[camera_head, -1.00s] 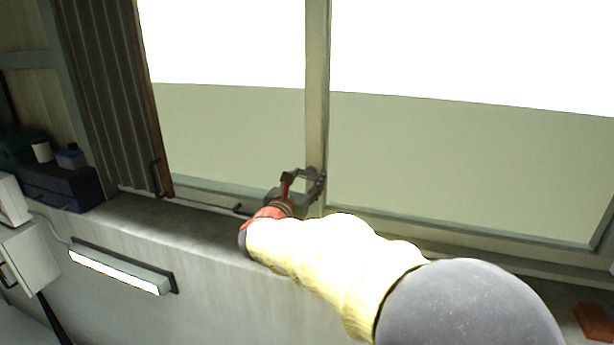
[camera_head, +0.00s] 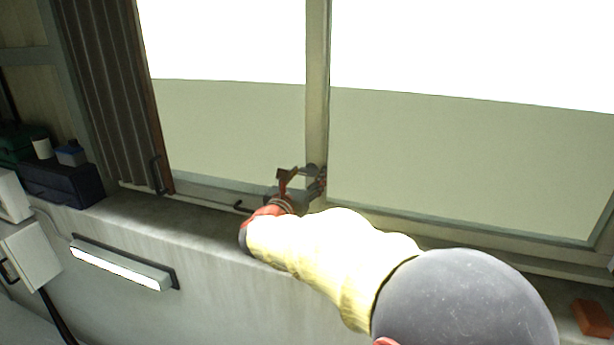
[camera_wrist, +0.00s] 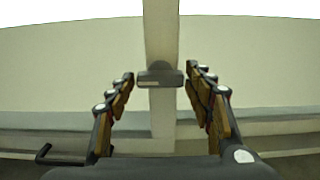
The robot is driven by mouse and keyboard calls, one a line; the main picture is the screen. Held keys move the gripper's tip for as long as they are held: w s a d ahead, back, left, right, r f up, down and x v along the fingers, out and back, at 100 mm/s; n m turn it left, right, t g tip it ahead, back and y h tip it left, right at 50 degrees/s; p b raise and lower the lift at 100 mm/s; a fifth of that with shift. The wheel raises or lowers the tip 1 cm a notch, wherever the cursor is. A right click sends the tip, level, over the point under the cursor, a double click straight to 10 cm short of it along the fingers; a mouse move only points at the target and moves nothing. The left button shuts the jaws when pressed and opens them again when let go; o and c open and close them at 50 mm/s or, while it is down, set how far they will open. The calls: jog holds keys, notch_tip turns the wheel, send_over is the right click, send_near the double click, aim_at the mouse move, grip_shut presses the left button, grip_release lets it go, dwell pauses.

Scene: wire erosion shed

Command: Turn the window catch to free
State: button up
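The window catch (camera_wrist: 160,76) is a small dark grey piece with a lighter bar, mounted on the vertical window post (camera_wrist: 160,30). In the wrist view it lies crosswise between the tips of my gripper (camera_wrist: 158,82). The fingers stand apart on either side of it, with a small gap to each end, so nothing looks gripped. In the head view my gripper (camera_head: 302,178) is at the lower part of the post (camera_head: 317,100). There the fingers largely hide the catch.
A concrete sill (camera_head: 180,222) runs below the window. A dark pull handle (camera_head: 242,207) is on the lower frame left of my gripper. A folded dark shutter (camera_head: 108,90) stands at left. A dark box (camera_head: 62,184) and an orange block (camera_head: 592,318) lie at the sill's ends.

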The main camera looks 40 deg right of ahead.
jog(key=shift+o, duration=1.1)
jog(key=v, duration=1.2)
